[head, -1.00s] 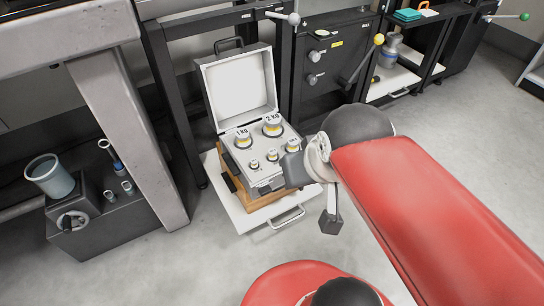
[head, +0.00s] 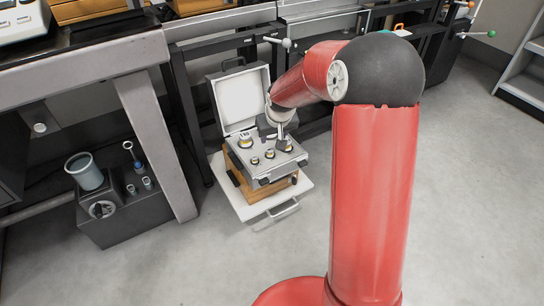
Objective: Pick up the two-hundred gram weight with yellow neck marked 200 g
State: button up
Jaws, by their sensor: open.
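The open case (head: 262,175) holds several weights with yellow necks. The three smaller ones stand in its front row: left (head: 255,160), middle (head: 269,154) and right (head: 284,145). Their marks are too small to read, so I cannot tell for sure which is the 200 g weight. The larger 1 kg weight (head: 246,138) stands behind them at the left. My gripper (head: 281,133) is open and points down over the right part of the case, close to the right front weight. I cannot tell if it touches that weight. My wrist hides the 2 kg weight's place.
The case's raised lid (head: 240,100) stands behind the weights, close to my wrist. The case sits on a wooden block (head: 250,190) on a white pull-out shelf (head: 262,209). A dark box with a grey cup (head: 86,172) stands left. The floor in front is clear.

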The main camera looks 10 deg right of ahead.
aim_at(270, 150)
jog(key=x, duration=0.9)
jog(key=shift+w+f+b, duration=0.1)
jog(key=shift+f+b, duration=0.3)
jog(key=shift+c, duration=0.5)
jog(key=shift+r, duration=0.1)
grip_shut()
